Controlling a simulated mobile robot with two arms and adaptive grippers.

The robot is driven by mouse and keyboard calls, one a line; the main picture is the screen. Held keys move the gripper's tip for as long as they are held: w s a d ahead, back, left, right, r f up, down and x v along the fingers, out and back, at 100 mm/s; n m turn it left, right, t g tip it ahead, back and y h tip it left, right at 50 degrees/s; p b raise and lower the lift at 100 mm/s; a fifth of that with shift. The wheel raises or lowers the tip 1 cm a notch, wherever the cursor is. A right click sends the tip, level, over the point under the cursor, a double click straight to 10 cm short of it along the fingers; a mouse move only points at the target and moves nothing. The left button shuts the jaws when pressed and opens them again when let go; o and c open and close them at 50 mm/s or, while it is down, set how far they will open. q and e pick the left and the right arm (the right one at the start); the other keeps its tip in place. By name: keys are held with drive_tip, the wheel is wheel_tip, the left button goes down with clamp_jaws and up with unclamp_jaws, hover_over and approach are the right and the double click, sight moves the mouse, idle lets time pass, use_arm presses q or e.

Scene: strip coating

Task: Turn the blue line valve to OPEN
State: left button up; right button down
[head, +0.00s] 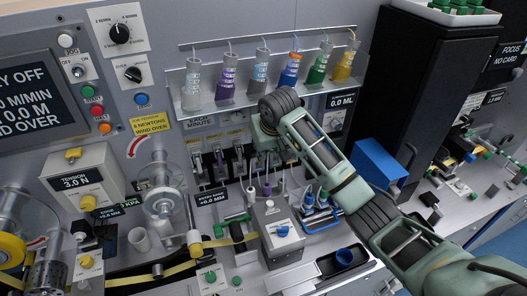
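My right arm reaches in from the lower right, and its wrist bends down in front of the panel below the syringe rack. My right gripper (266,165) is small and partly hidden by the wrist, so its finger opening is unclear. A row of small line valves (218,160) with upright levers is beside it on the left; others are hidden behind the wrist. I cannot make out which is the blue line valve or its setting. A syringe with blue liquid (290,72) hangs above the wrist. My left gripper is not in view.
Other syringes, including purple (227,80) and green (318,65), hang along the rack. A grey box with a blue knob (283,230) stands below the gripper. Blue-handled fittings (316,199) and a blue box (379,162) are to the right. A clear reel (161,190) is left.

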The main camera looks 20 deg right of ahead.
idle(0.3)
drive_tip(key=c, duration=1.8)
unclamp_jaws()
drive_tip(key=shift+f, duration=0.1)
